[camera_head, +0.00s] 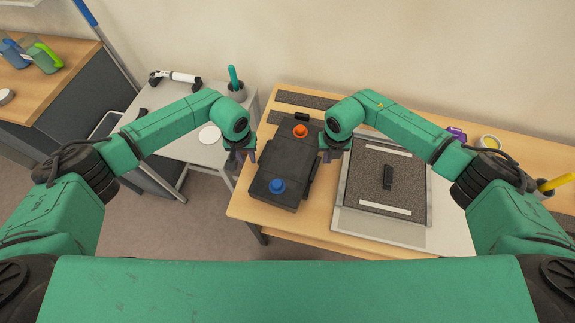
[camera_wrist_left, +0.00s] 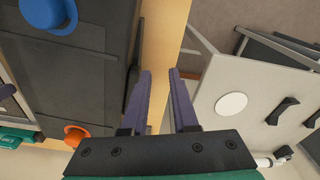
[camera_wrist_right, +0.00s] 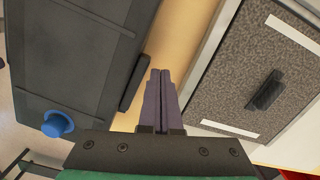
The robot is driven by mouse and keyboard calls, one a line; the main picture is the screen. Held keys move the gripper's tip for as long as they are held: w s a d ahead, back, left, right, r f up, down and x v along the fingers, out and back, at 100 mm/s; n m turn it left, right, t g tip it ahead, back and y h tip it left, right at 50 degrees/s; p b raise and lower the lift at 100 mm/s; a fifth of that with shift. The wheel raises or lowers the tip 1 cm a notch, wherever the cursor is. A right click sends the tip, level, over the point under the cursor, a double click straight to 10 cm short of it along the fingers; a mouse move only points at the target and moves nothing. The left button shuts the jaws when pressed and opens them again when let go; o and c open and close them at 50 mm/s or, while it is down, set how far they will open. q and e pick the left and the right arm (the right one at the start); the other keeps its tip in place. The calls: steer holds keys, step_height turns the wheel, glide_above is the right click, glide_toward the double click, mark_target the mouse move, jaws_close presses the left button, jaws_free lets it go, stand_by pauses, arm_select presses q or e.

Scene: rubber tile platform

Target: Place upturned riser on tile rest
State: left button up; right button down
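A dark slab with an orange knob and a blue knob on top, apparently the riser (camera_head: 281,168), lies on the wooden table. It has a black grip on its long side, seen in the right wrist view (camera_wrist_right: 133,80). To its right lies a speckled square panel with white strips and a black bar, apparently the tile rest (camera_head: 408,190), on a light grey base. My left gripper (camera_head: 246,154) is open and empty beside the slab's left side. My right gripper (camera_head: 329,150) is shut and empty, above the gap between slab and panel.
A speckled dark strip (camera_head: 305,98) lies behind the slab. A white mug (camera_head: 489,142) and a purple item (camera_head: 457,133) stand behind the panel.

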steer(key=c, duration=1.2)
jaws_free()
arm_select(q)
steer(key=shift+a+f, duration=0.1)
arm_select(e)
steer(key=shift+o, duration=0.2)
steer(key=shift+d, duration=0.15)
arm_select(q)
step_height(320, 180, up, 12)
steer(key=shift+s, duration=0.4)
arm_select(e)
step_height(320, 180, up, 12)
steer(key=shift+s, duration=0.4)
